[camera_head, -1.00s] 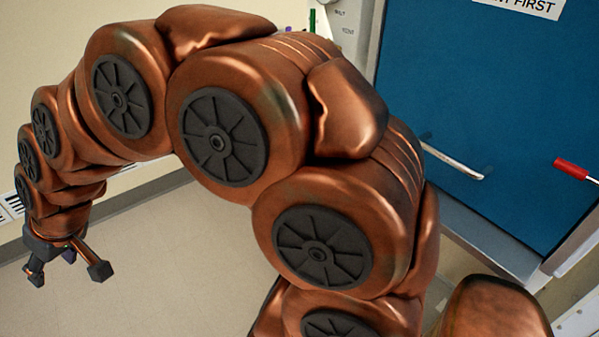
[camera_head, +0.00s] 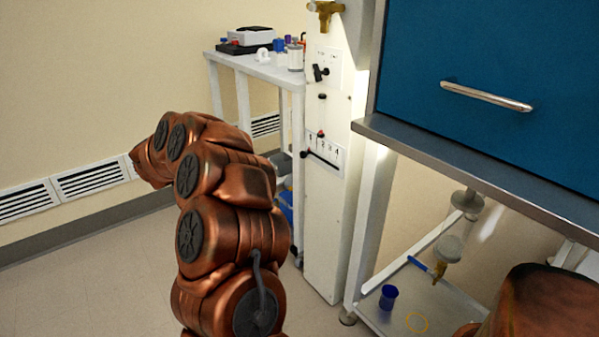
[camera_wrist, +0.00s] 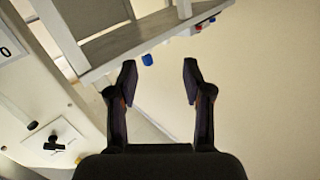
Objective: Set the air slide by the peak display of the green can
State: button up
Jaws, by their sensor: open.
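The likely air slide is a black-knobbed lever (camera_head: 319,160) on the white column, beside a plate (camera_head: 325,146) numbered 1 to 4; the knob is at the plate's lower left. No green can or peak display can be made out in either view. My gripper (camera_wrist: 158,78) is open and empty in the wrist view, its two dark fingers apart over bare floor or wall. In the head view my arm reaches left and its fingers are hidden. In the wrist view a black handle (camera_wrist: 54,143) shows on the white panel at lower left.
A white cart (camera_head: 240,62) with a box, jars and small items stands behind the column (camera_head: 322,220). The blue cabinet front (camera_head: 480,60) with a metal handle (camera_head: 487,96) fills the right. A blue cup (camera_head: 388,297) stands on the lower shelf (camera_head: 445,305). Floor at left is clear.

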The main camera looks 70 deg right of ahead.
jog(key=s+d+f+m+g+b, duration=0.3)
jog(key=s+d+f+g, duration=0.4)
jog(key=s, duration=0.4)
jog(key=m+g+y+b, duration=0.1)
jog(key=m+g+b, duration=0.15)
jog(key=g, duration=0.35)
send_near(301, 154)
jog(key=x, duration=0.3)
jog(key=b+x, duration=0.1)
jog(key=x, duration=0.5)
jog(key=shift+s+d+f+b, duration=0.15)
jog(key=shift+s+f+b, duration=0.05)
jog(key=shift+b, duration=0.1)
jog(key=shift+s+d+r, duration=0.15)
jog(key=shift+s+d, duration=0.15)
jog(key=shift+d, duration=0.3)
jog(key=shift+c, duration=0.2)
grip_shut()
